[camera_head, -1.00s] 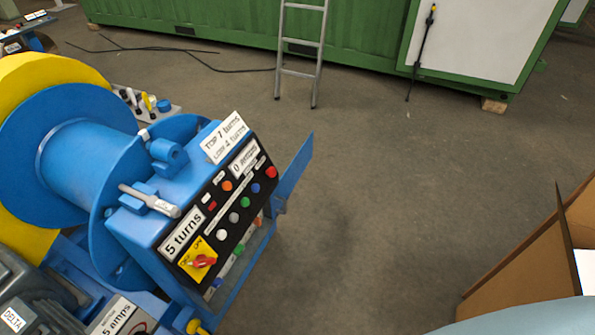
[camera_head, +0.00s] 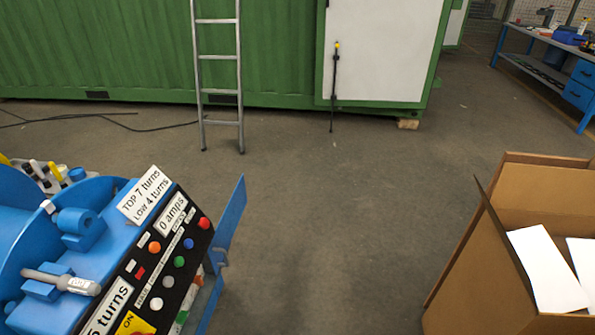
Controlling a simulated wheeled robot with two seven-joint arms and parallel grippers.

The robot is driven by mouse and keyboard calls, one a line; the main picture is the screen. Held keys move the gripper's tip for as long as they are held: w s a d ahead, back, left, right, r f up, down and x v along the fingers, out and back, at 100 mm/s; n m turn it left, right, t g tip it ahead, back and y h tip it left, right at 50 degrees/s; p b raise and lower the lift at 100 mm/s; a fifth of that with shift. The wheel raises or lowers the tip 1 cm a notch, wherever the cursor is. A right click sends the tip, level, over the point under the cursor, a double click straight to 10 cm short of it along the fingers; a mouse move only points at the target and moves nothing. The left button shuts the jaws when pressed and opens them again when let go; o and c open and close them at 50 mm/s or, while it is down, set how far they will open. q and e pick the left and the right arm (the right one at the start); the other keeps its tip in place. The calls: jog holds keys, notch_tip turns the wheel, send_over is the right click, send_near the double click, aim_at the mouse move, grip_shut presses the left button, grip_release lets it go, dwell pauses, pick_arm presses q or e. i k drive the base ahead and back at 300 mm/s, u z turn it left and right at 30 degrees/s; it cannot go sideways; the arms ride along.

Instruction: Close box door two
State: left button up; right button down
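A blue control box (camera_head: 112,225) with a sloped black panel of coloured buttons stands at the lower left. A flat blue door (camera_head: 228,230) stands open from its right side, and the opening below the panel shows a few coloured parts. An open cardboard box (camera_head: 540,187) stands at the right, cut by the frame edge. A thin brown flap (camera_head: 500,232) stands up along its left side, and white sheets (camera_head: 548,270) show inside. I cannot tell which of these is door two. Neither of my grippers is in view.
Bare concrete floor (camera_head: 340,240) lies between the control box and the cardboard box. At the back are a green container (camera_head: 110,50), a metal ladder (camera_head: 219,75) and a loose cable (camera_head: 90,117). A blue workbench (camera_head: 550,72) stands at the far right.

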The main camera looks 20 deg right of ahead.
aim_at(224, 231)
jog(key=z, duration=0.95)
jog(key=i, duration=2.8)
jog(key=u, duration=2.85)
